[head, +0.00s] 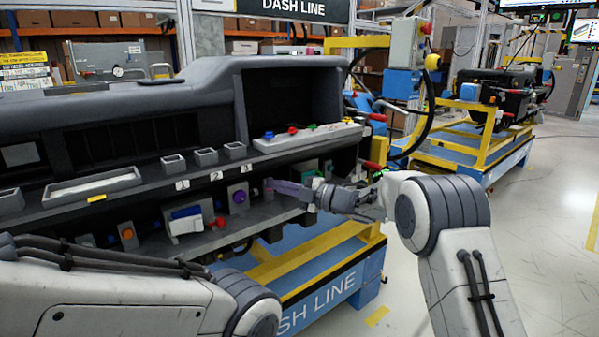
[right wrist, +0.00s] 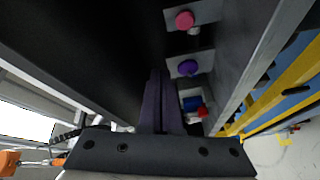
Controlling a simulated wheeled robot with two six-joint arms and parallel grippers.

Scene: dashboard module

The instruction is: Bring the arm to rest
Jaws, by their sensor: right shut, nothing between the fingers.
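My right arm (head: 450,215) comes in from the right in the head view and reaches toward the dashboard module (head: 290,95). My right gripper (head: 272,185) points left at the lower shelf, with its fingers together and nothing held. In the right wrist view the shut fingers (right wrist: 154,82) extend along a dark panel, left of a purple knob (right wrist: 188,68) and a pink-red knob (right wrist: 184,20). The purple knob also shows in the head view (head: 239,197), left of the fingertips. I cannot tell if the fingers touch anything. My left arm shows at bottom left; its gripper is out of view.
The upper ledge holds small grey bins (head: 206,157) and a light tray (head: 305,137) with coloured knobs. A blue and white part (head: 186,221) sits on the lower shelf. A yellow and blue stand (head: 330,272) is below. Open floor (head: 540,230) lies right.

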